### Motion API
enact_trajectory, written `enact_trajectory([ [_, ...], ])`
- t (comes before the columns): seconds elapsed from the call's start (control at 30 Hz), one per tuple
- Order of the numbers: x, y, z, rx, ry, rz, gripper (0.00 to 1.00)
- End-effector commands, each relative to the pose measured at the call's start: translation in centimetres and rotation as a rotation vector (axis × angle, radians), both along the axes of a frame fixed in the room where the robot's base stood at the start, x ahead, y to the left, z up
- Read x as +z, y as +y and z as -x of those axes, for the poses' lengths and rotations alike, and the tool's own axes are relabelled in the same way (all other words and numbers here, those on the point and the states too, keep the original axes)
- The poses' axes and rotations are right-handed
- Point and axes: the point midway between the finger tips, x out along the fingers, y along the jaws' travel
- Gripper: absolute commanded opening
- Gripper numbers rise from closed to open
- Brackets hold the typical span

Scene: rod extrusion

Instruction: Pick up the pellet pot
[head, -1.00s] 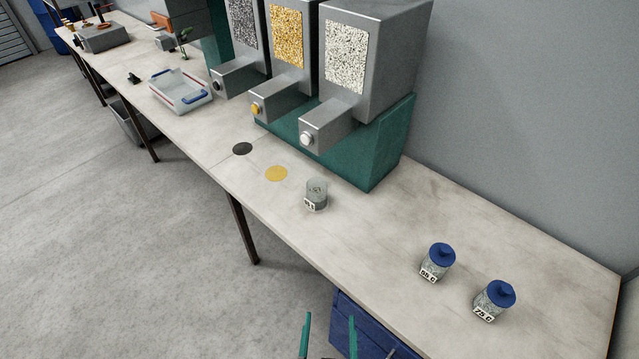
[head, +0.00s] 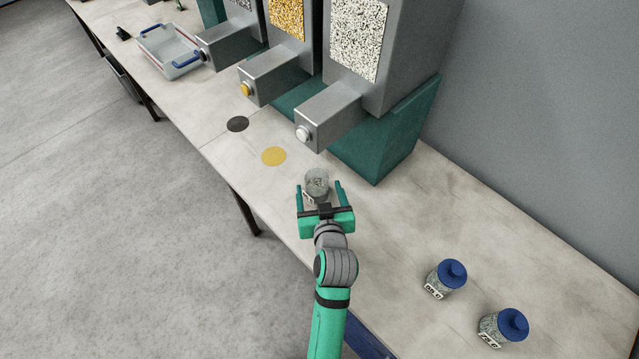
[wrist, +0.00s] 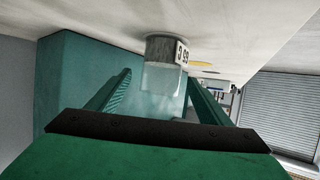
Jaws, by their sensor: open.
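The pellet pot (head: 317,181) is a small clear, lidless jar with grey-white pellets and a white label, upright on the bench below the white-pellet dispenser. My green gripper (head: 319,190) is open, its two fingers on either side of the pot. In the wrist view the pot (wrist: 165,62) appears upside down between the fingers, its label partly showing. My gripper (wrist: 160,90) does not visibly grip it. I cannot tell whether either finger touches the pot.
Two blue-lidded jars (head: 446,279) (head: 504,327) stand to the right on the bench. Dispensers with grey, yellow and white pellets (head: 357,40) stand behind. A yellow disc (head: 273,156) and a dark disc (head: 237,124) lie left of the pot. A clear tray (head: 168,51) stands further left.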

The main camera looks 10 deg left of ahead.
Motion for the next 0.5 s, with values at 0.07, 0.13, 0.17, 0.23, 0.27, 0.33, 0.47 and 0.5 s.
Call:
enact_trajectory([
  [0.07,-0.5,0.5,-1.1,0.001,0.000,0.001,0.72],
  [0.13,-0.8,0.8,-1.8,0.002,-0.001,0.000,0.72],
  [0.17,-0.9,0.9,-2.0,0.002,0.000,0.000,0.72],
  [0.23,-1.1,1.0,-2.5,0.002,0.000,-0.001,0.72],
  [0.27,-1.1,1.1,-2.6,0.001,-0.001,-0.001,0.72],
  [0.33,-1.3,1.1,-2.9,0.000,-0.001,0.000,0.72],
  [0.47,-1.7,1.5,-4.2,-0.002,-0.001,0.000,0.72],
  [0.5,-1.9,1.6,-4.8,-0.002,-0.001,0.000,0.72],
])
